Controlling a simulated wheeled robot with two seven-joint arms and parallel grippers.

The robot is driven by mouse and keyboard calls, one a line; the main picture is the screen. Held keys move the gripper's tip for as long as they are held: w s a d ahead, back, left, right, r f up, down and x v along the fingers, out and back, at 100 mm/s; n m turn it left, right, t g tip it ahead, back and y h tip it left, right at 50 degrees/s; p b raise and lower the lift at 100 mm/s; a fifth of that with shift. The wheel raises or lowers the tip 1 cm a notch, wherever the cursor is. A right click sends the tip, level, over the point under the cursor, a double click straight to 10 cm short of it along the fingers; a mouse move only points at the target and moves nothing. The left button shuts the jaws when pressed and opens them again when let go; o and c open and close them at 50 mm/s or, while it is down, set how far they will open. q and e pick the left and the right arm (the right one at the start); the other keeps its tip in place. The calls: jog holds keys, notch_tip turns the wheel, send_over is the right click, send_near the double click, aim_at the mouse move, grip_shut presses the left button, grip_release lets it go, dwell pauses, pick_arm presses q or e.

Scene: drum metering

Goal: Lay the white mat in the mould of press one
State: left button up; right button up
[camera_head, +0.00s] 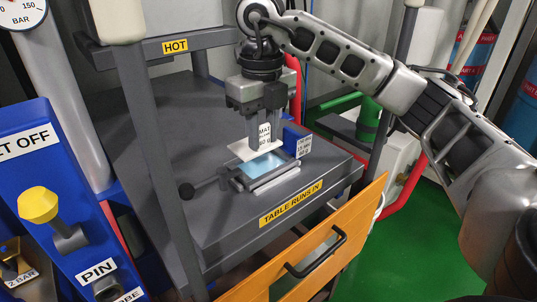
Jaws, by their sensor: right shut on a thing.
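My right gripper (262,142) reaches down over the grey press table and is shut on the white mat (240,149). A small upright tag with the word MAT (265,130) shows between the fingers. The flat part of the mat shows at the left of the fingers, over the back edge of the mould (270,181). The mould is a low frame with a pale blue inside. I cannot tell whether the mat touches it. My left gripper is not in view.
Grey posts (150,150) and a crossbar marked HOT (175,46) stand around the table (225,220). An orange drawer front (345,235) with a black handle is in front. A blue panel with a yellow knob (38,204) is at the left. Green floor (425,235) is clear at the right.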

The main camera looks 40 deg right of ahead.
aim_at(269, 171)
jog(key=shift+w+d+f, duration=0.3)
jog(key=shift+d+f, duration=0.2)
jog(key=shift+f, duration=0.1)
jog(key=f, duration=0.1)
jog(key=d+f, duration=0.1)
jog(key=f, duration=0.1)
jog(key=w+f, duration=0.1)
jog(key=shift+d+f, duration=0.2)
jog(key=shift+d, duration=0.05)
jog(key=shift+f, duration=0.35)
jog(key=shift+f, duration=0.1)
jog(key=o, duration=1)
jog(key=shift+a, duration=0.1)
